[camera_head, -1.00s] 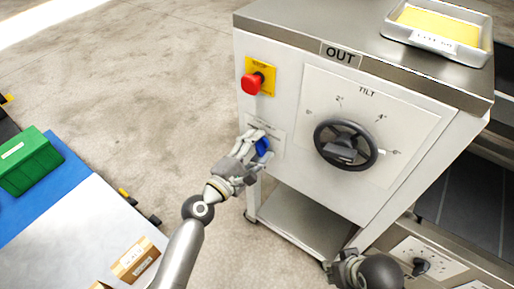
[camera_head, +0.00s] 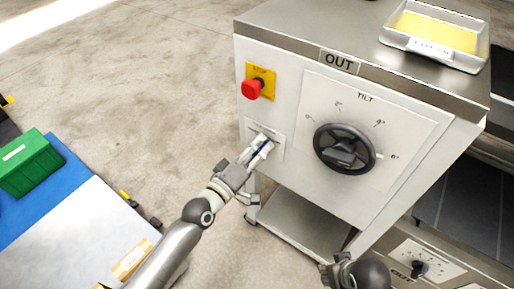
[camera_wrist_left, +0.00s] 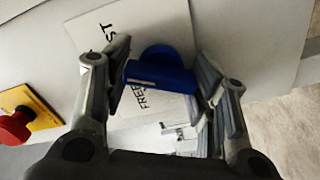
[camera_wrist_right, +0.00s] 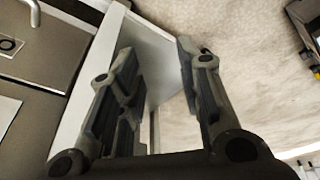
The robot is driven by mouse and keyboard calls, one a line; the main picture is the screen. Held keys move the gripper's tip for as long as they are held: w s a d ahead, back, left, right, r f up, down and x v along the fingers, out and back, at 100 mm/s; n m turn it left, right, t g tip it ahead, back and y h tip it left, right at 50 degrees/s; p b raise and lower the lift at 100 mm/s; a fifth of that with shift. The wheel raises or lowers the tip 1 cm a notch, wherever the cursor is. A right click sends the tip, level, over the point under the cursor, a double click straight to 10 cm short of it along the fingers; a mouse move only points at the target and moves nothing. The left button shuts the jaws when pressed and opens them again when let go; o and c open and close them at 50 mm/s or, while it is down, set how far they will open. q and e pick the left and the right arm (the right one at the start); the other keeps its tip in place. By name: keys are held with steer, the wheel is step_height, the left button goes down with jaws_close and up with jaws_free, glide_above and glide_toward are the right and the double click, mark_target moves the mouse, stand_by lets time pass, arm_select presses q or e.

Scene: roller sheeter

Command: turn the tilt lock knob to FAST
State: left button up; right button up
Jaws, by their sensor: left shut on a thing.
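The blue tilt lock knob (camera_wrist_left: 160,70) is on the white label plate (camera_wrist_left: 90,28) of the machine's front panel. In the left wrist view the word FREE shows beside the knob's bar and the letters ST show at the upper left. My left gripper (camera_head: 262,144) is shut on the knob, with a finger on each side of its bar; in the head view only a sliver of blue shows between the fingers. My right gripper (camera_wrist_right: 158,75) is open and empty, low and to the right of the knob in the head view.
A red stop button (camera_head: 252,89) on a yellow plate is above the knob. A dark tilt handwheel (camera_head: 344,149) is to its right. A metal tray with yellow contents (camera_head: 437,31) stands on top. A green box (camera_head: 27,163) is at left. Open floor lies left of the machine.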

arm_select(q)
steer(key=shift+f+m+p, duration=0.15)
steer(key=shift+m+p, duration=0.5)
steer(key=shift+m, duration=1.15)
arm_select(e)
steer(key=shift+a+f, duration=0.1)
steer(key=shift+f, duration=2.55)
arm_select(q)
steer(key=o, duration=1)
steer(key=shift+o, duration=0.2)
steer(key=v, duration=1.2)
